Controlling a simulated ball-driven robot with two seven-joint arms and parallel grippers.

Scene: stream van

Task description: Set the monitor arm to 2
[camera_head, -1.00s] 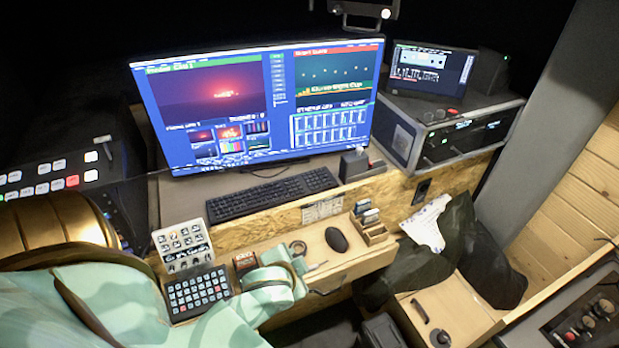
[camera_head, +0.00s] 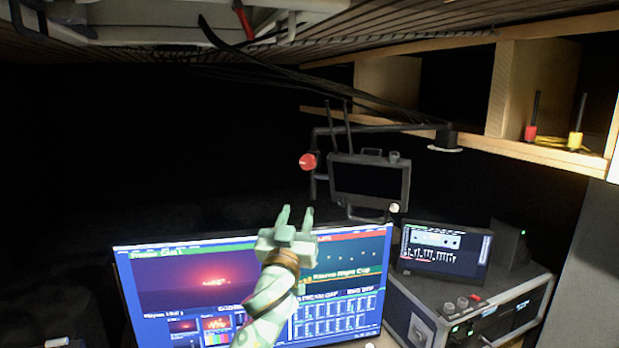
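The monitor arm (camera_head: 378,128) is a dark jointed bracket hanging from the wooden shelf at upper right. It carries a small dark monitor (camera_head: 368,181) with a blank screen. A round red knob (camera_head: 307,162) sits at the left end of the arm. No number or scale is readable on it. My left gripper (camera_head: 296,214) is pale green, with its two fingers pointing up and a gap between them. It is empty and appears in the picture below the red knob, in front of the large screen. My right gripper is not in view.
The large lit screen (camera_head: 180,275) stands behind my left arm. A smaller lit display (camera_head: 443,252) sits on a grey rack case (camera_head: 470,310) at right. Cables (camera_head: 270,68) run under the ceiling. The shelf (camera_head: 480,146) holds red and yellow items. Left of the knob looks dark and empty.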

